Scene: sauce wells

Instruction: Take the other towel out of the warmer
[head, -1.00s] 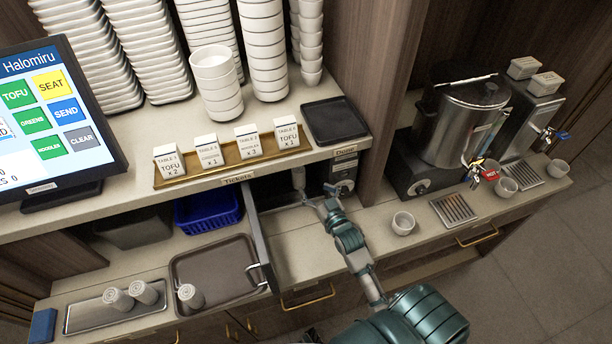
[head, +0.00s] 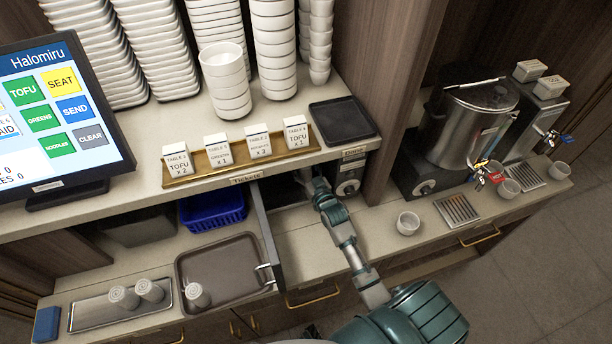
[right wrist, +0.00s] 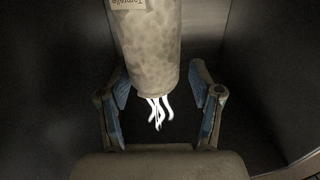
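The warmer (head: 348,178) sits under the shelf, with its door (head: 266,235) swung open. In the head view my right arm reaches into its opening, and the fingertips are hidden or too small to tell. In the right wrist view a pale rolled towel (right wrist: 152,45) comes down from the top edge. My right gripper (right wrist: 160,92) is open, one finger on each side of the towel's near end, with gaps on both sides. White wavy shapes (right wrist: 157,110) show just below the towel. My left gripper is not in view.
A blue basket (head: 212,212) is behind. A cup (head: 408,223) stands right of my arm. The ticket shelf (head: 110,205) overhangs the warmer.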

